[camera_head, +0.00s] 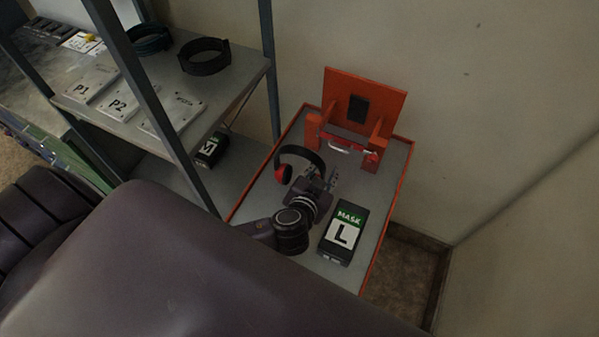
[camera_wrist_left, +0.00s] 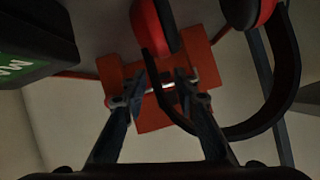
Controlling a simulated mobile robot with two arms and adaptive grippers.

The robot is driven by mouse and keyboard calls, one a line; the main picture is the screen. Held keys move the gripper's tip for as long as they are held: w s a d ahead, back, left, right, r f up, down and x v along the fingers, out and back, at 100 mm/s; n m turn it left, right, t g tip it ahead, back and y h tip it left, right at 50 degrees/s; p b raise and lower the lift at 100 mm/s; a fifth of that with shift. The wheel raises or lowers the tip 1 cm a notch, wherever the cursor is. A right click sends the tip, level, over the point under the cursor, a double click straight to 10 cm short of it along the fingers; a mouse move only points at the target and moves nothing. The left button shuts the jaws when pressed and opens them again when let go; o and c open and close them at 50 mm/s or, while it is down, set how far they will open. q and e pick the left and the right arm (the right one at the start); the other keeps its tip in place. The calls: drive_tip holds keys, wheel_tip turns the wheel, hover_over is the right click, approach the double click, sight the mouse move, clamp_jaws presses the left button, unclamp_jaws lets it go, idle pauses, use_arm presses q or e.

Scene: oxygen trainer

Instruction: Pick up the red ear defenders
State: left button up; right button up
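The red ear defenders (camera_head: 283,174) sit on the grey tabletop with the orange rim (camera_head: 401,185). One red cup and the black headband show; the other cup is hidden in the head view. My left gripper (camera_head: 328,178) is just right of them. In the left wrist view, the fingers of my left gripper (camera_wrist_left: 161,80) are apart. One side of the ear defenders' black band (camera_wrist_left: 285,85) runs through the gap between them, and both red cups show at the top. I cannot tell whether a finger touches the band. My right gripper is not in view.
A black box marked MASK L (camera_head: 346,232) lies right of my left wrist. An orange stand (camera_head: 364,95) is at the table's back.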

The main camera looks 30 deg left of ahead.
use_arm(q)
drive_tip(key=shift+x, duration=1.5)
clamp_jaws()
